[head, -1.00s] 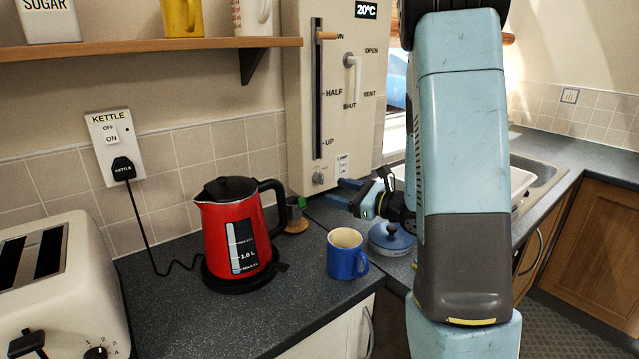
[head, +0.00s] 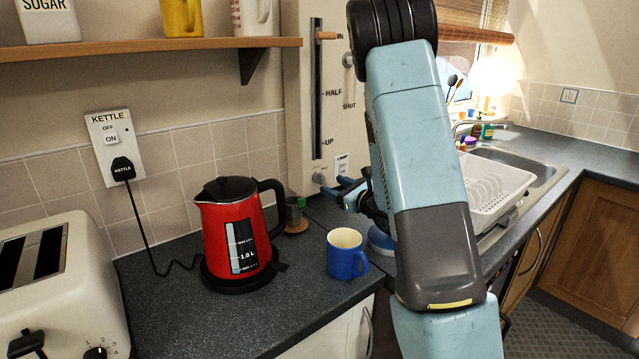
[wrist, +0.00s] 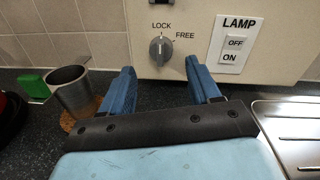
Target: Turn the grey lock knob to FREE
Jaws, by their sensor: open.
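The grey lock knob (wrist: 160,48) is on the cream panel, below the word LOCK and left of the word FREE in the wrist view. Its ridge looks close to vertical, lined up with LOCK. In the head view the knob (head: 319,178) is small, low on the panel. My gripper (wrist: 160,76) is open and empty, its two blue fingers wide apart. The knob shows above and between the fingertips in the wrist view, with no contact visible. In the head view my gripper (head: 338,188) is just right of the knob.
A LAMP switch plate (wrist: 233,45) is right of the knob. A metal cup (wrist: 75,92) on a cork coaster and a green block (wrist: 34,84) stand left of the fingers. A red kettle (head: 235,230) and blue mug (head: 346,256) stand on the counter. A steel drainer (wrist: 295,135) lies right.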

